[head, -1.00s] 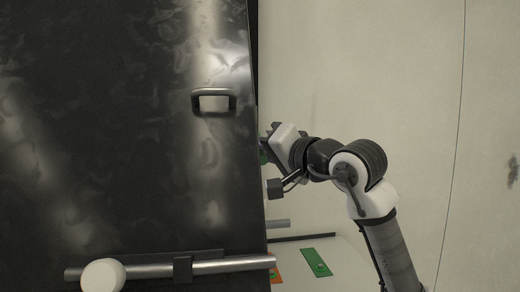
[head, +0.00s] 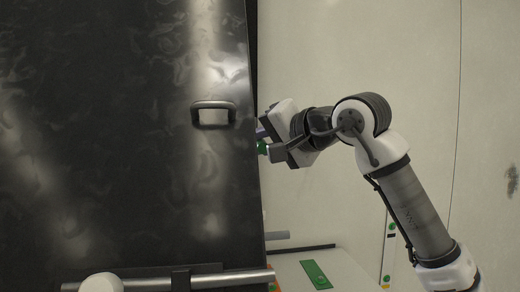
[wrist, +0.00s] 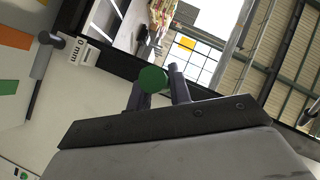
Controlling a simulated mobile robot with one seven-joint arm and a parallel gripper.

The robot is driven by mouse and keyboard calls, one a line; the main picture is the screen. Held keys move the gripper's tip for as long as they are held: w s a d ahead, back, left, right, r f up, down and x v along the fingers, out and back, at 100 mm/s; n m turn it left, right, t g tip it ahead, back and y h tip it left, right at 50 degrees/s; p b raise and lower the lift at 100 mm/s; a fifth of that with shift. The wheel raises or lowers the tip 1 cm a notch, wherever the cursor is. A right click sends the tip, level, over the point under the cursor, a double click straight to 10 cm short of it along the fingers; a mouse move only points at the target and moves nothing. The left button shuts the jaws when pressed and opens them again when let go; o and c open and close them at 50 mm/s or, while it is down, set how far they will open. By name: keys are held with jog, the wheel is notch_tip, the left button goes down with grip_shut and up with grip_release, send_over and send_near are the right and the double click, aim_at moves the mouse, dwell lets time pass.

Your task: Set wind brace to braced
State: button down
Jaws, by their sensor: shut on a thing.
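My gripper (wrist: 160,88) is shut on a green round knob (wrist: 153,79), which sits between the two fingers in the wrist view. In the head view the green knob (head: 263,147) shows only in part, just past the right edge of the dark panel. My gripper (head: 264,138) is partly hidden there by that edge. I cannot tell for sure that the knob belongs to the wind brace; what it is fixed to is mostly hidden.
The large dark panel (head: 120,150) fills the left, with a handle (head: 213,104) and a horizontal bar (head: 235,279) low down. A green plate (head: 316,274) lies on the pale surface. In the wrist view, orange (wrist: 8,88) and green patches and a "0 mm" label (wrist: 78,52) show.

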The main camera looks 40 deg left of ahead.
jog(key=shift+r, duration=0.2)
jog(key=c, duration=1.3)
grip_release()
jog(key=shift+f, duration=0.1)
jog(key=b+v, duration=0.4)
jog(key=v, duration=1)
jog(key=shift+w, duration=0.1)
